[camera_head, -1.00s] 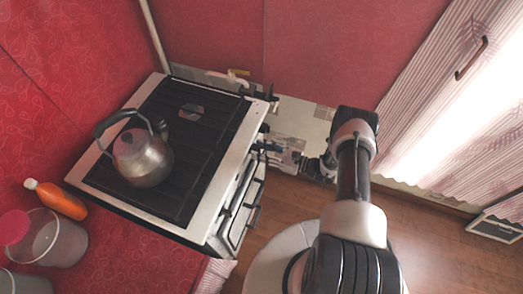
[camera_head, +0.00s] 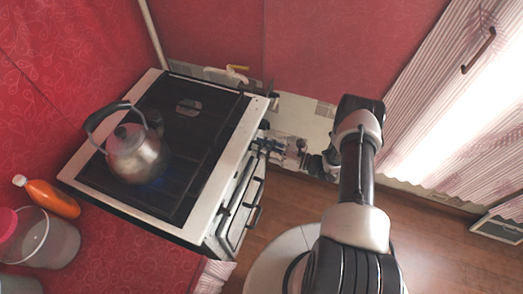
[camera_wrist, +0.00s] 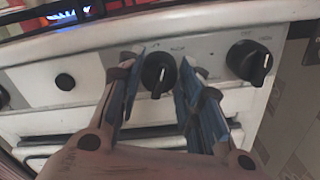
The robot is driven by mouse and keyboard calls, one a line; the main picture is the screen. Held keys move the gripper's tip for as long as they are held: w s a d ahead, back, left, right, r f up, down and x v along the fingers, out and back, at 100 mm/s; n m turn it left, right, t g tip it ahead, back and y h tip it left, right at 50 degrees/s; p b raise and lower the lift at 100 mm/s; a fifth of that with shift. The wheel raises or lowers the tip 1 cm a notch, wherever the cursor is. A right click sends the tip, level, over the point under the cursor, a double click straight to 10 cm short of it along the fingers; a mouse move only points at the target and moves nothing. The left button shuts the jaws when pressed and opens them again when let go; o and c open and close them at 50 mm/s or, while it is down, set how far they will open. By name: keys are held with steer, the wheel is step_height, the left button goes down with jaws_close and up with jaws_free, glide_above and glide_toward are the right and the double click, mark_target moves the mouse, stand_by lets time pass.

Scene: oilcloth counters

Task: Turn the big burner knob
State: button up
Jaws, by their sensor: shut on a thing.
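The stove (camera_head: 236,150) stands at the left in the head view, its front panel facing my arm. In the wrist view, a black knob (camera_wrist: 158,72) sits on the pale front panel between the blue fingers of my gripper (camera_wrist: 157,84). The gripper is shut on this knob. In the head view my gripper (camera_head: 285,146) is at the stove's front, and the knob there is too small to make out. A blue flame (camera_wrist: 68,19) shows on the stove top in the wrist view. A blue glow also shows under the kettle (camera_head: 138,160).
Another black knob (camera_wrist: 250,62) is on the panel to the right, and a round black button (camera_wrist: 65,82) to the left. The oven door handle (camera_head: 254,215) sticks out below. Floor is clear at right.

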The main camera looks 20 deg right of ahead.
steer(key=shift+m+b, duration=1.2)
steer(key=shift+m, duration=1)
steer(key=o, duration=1.1)
steer(key=shift+w, duration=0.1)
steer(key=shift+c, duration=0.2)
steer(key=v, duration=1.2)
